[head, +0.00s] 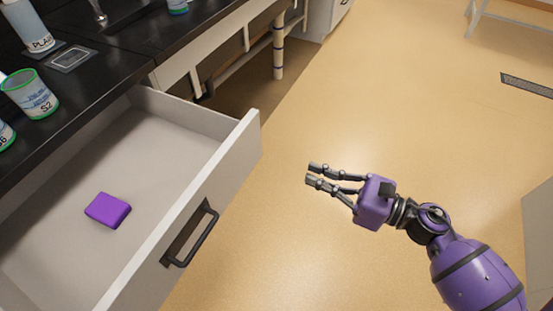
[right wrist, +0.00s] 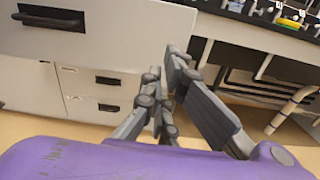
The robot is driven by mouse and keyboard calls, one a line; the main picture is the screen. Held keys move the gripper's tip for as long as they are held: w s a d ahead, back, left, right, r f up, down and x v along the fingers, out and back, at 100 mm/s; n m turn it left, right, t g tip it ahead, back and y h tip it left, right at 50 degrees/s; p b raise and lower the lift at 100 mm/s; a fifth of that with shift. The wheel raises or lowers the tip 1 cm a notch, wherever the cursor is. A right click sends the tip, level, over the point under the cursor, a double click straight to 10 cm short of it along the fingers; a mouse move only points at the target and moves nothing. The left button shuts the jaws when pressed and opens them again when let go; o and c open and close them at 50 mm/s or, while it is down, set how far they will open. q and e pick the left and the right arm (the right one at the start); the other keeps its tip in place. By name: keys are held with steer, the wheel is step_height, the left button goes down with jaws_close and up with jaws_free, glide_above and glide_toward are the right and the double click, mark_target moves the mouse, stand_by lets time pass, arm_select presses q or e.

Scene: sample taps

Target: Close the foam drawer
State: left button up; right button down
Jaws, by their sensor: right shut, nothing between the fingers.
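The foam drawer (head: 204,183) is pulled out from under the black counter at the left of the head view. A purple foam block (head: 108,210) lies flat on its floor. A dark bar handle (head: 191,234) is on its front panel. My right gripper (head: 312,174) is shut and empty, in the air to the right of the drawer front and apart from it. In the right wrist view its fingers (right wrist: 165,75) are close together, with the pale drawer front (right wrist: 120,30) behind them. My left gripper is not in view.
Labelled cups, one marked S2 (head: 30,94), and a bottle (head: 27,25) stand on the black counter (head: 100,62). Closed drawers (right wrist: 100,90) lie below the open one. The floor (head: 330,110) around my right arm is clear.

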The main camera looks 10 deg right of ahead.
mark_target(249, 151)
steer(key=p+x, duration=0.2)
steer(key=x, duration=1.1)
steer(key=shift+w, duration=0.2)
steer(key=shift+w+a+p, duration=0.25)
steer(key=shift+a+p, duration=0.1)
steer(key=shift+a, duration=0.05)
steer(key=shift+f, duration=0.1)
